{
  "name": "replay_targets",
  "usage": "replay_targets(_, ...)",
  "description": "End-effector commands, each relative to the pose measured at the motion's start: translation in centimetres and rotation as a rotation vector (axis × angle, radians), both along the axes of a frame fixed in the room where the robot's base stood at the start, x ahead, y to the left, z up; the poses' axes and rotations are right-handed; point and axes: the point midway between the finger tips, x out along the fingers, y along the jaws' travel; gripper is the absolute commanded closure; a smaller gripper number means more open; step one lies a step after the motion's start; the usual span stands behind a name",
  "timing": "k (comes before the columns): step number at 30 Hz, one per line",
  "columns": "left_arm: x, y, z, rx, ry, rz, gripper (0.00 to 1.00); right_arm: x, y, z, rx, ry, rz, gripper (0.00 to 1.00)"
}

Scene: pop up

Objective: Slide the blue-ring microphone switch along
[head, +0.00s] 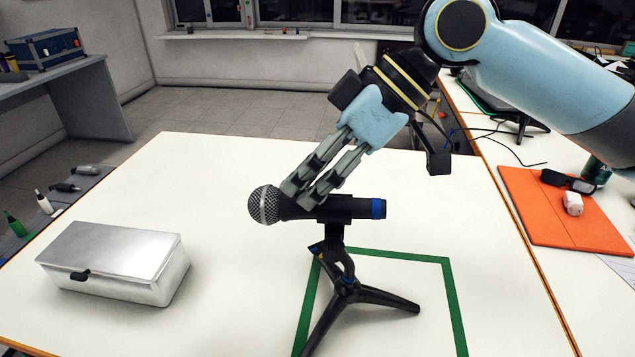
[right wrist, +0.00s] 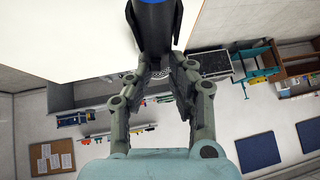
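The black microphone (head: 345,207) with a silver mesh head (head: 264,204) and a blue ring (head: 378,208) at its right end lies level in a stand (head: 345,288) on the white table. I cannot make out its switch. My right gripper (head: 297,199) reaches down from the upper right, fingertips at the body just right of the mesh head. In the right wrist view the fingers (right wrist: 158,66) are apart, with the microphone (right wrist: 155,30) between or just beyond their tips; contact is unclear. My left gripper is out of view.
A green tape outline (head: 455,300) surrounds part of the stand's legs. A silver lidded box (head: 115,262) sits at the left of the white table (head: 220,310). An orange mat (head: 545,215) with small items lies on the right-hand table. The table between box and stand is clear.

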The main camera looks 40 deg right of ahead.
Motion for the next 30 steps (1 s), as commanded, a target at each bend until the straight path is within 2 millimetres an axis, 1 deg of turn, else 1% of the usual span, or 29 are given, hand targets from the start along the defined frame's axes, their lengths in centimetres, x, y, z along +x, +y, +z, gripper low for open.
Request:
replay_targets(1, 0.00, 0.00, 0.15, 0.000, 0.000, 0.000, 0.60, 0.04, -0.10, 0.10, -0.003, 0.000, -0.002, 0.93)
replay_targets(3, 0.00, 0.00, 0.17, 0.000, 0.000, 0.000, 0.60, 0.04, -0.11, 0.10, -0.003, 0.000, -0.002, 1.00)
replay_targets(14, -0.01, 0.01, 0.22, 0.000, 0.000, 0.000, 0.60, 0.05, -0.19, 0.05, -0.005, 0.000, -0.003, 1.00)
replay_targets(24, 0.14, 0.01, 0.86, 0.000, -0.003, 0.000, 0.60, -0.21, -0.41, 0.01, -0.006, 0.003, -0.002, 1.00)
replay_targets(30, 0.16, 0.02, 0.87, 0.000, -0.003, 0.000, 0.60, -0.26, -0.45, -0.11, -0.007, 0.004, -0.002, 1.00)
